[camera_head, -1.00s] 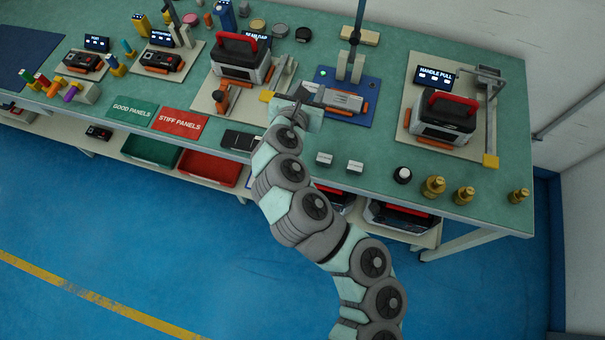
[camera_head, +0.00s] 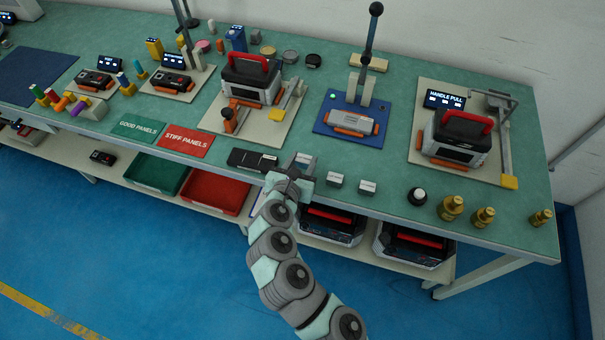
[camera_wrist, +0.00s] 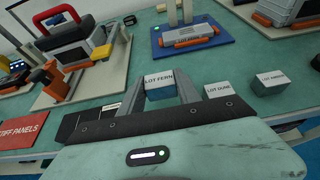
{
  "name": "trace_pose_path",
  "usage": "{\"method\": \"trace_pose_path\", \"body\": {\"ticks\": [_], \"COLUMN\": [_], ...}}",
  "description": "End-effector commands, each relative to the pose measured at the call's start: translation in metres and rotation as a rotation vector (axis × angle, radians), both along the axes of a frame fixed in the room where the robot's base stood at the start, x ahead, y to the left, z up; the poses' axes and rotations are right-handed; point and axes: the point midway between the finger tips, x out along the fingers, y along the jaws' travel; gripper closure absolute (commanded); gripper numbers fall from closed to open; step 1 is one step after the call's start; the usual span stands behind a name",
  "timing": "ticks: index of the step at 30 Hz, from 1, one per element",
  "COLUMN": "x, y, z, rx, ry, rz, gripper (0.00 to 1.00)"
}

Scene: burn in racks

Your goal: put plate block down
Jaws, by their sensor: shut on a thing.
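My gripper (camera_head: 297,177) is shut on a small block labelled LOT FERN (camera_wrist: 160,79), which sits between its two fingers in the wrist view. The block also shows in the head view (camera_head: 305,159), just beyond my gripper at the front edge of the green bench. It is low over the bench top; I cannot tell whether it touches. A second block, LOT DUNE (camera_wrist: 219,90), is to its right, and a third, lighter-topped block (camera_wrist: 270,80) is further right. They also show in the head view as the middle block (camera_head: 335,179) and the right block (camera_head: 367,188).
A dark flat case (camera_head: 252,160) lies left of my gripper. A blue press plate (camera_head: 330,117) with a grey and orange unit and an upright lever stands behind. Bench space between blocks and press is clear.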

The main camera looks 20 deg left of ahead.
Motion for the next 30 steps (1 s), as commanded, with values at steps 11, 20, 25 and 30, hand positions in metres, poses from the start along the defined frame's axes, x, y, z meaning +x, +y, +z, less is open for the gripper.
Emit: {"method": "trace_pose_path", "body": {"ticks": [11,20,25,30], "x": [-0.001,0.0,0.0,0.0], "y": [0.0,0.0,0.0,0.0], "z": [-0.047,-0.047,-0.05,-0.05], "rx": [-0.002,0.0,-0.002,0.0], "ry": [0.001,-0.001,-0.001,-0.001], "rz": [0.001,0.001,0.001,0.001], "gripper": [1.0,1.0,0.57,0.43]}}
